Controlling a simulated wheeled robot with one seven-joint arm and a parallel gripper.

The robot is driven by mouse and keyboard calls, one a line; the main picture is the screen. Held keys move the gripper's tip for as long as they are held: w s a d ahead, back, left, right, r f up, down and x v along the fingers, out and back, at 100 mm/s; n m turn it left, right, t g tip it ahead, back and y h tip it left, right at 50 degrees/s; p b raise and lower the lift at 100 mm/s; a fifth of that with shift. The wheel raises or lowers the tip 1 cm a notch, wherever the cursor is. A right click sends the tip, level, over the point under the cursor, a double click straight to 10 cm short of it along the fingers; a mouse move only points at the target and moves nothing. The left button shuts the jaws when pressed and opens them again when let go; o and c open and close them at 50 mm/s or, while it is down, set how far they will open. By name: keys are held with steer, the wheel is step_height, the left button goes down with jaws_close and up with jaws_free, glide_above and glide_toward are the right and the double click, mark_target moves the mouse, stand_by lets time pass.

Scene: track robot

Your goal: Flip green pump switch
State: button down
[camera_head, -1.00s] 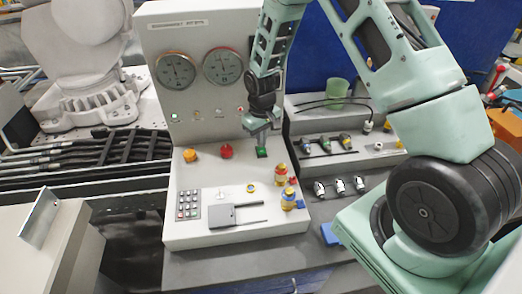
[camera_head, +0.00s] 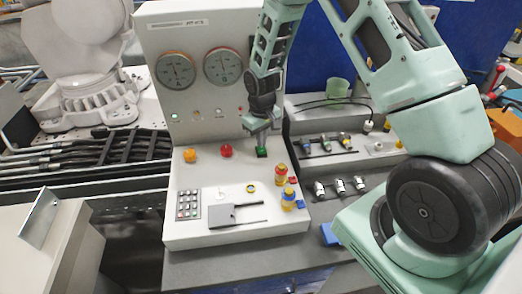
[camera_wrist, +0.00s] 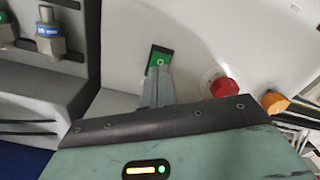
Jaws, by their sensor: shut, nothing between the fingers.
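The green pump switch (camera_head: 262,152) sits on the sloping deck of the grey control panel (camera_head: 235,225), right of a red knob. In the wrist view the green switch (camera_wrist: 160,57) shows just beyond the fingertips, with a pale round mark on it. My gripper (camera_head: 261,144) is shut and empty, its fingers pointing down at the switch. In the wrist view my gripper (camera_wrist: 158,70) overlaps the near edge of the switch. I cannot tell whether the tips touch it. Part of the switch is hidden behind the fingers.
A red knob (camera_head: 226,150) and an orange knob (camera_head: 190,155) stand left of the switch. Valves with yellow, red and blue parts (camera_head: 288,198) stand in front. A keypad (camera_head: 188,204) is at lower left. Gauges (camera_head: 222,66) are on the upright face behind.

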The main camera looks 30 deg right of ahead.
mark_target(261, 150)
steer(key=shift+f+b, duration=0.85)
steer(key=shift+f, duration=0.45)
stand_by(0.4)
steer(key=shift+r, duration=0.1)
steer(key=shift+r+p, duration=2.4)
steer(key=shift+r, duration=1.1)
